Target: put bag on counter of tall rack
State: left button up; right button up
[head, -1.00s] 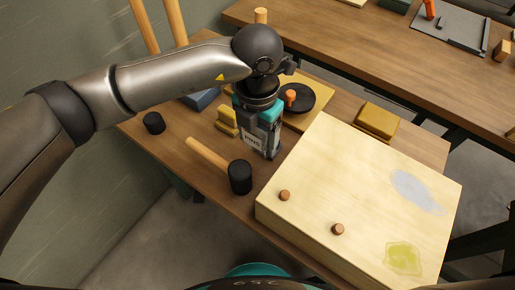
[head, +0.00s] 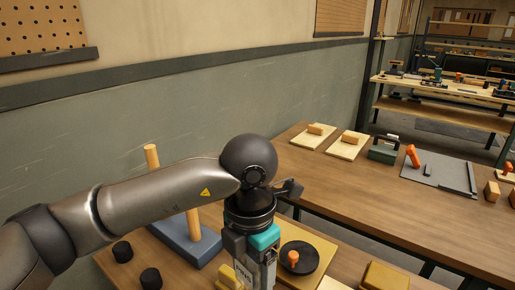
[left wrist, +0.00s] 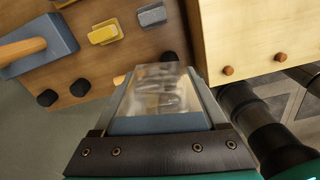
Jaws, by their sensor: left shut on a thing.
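My left gripper (head: 256,272) hangs over the near wooden table, its fingertips cut off by the bottom edge of the head view. In the left wrist view it is shut on a clear bag (left wrist: 160,88) with small, blurred contents. The bag cannot be made out in the head view. A tall rack (head: 378,80) with dark posts stands far off at the upper right. Its wooden counter (head: 452,84) carries several tools, with a lower shelf beneath. My right gripper is not in view.
Around the gripper are a blue base with wooden pegs (head: 190,240), black knobs (head: 151,278) and a black disc with orange knob (head: 300,262). A pale wooden box (left wrist: 265,30) is close by. A second table (head: 345,185) stands between here and the rack.

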pick_arm(q)
jog(key=s+a+m, duration=0.2)
jog(key=a+m, duration=1.2)
jog(key=m, duration=1.2)
jog(key=shift+s+a+m, duration=0.15)
jog(key=shift+s+m, duration=0.1)
jog(key=shift+m, duration=0.05)
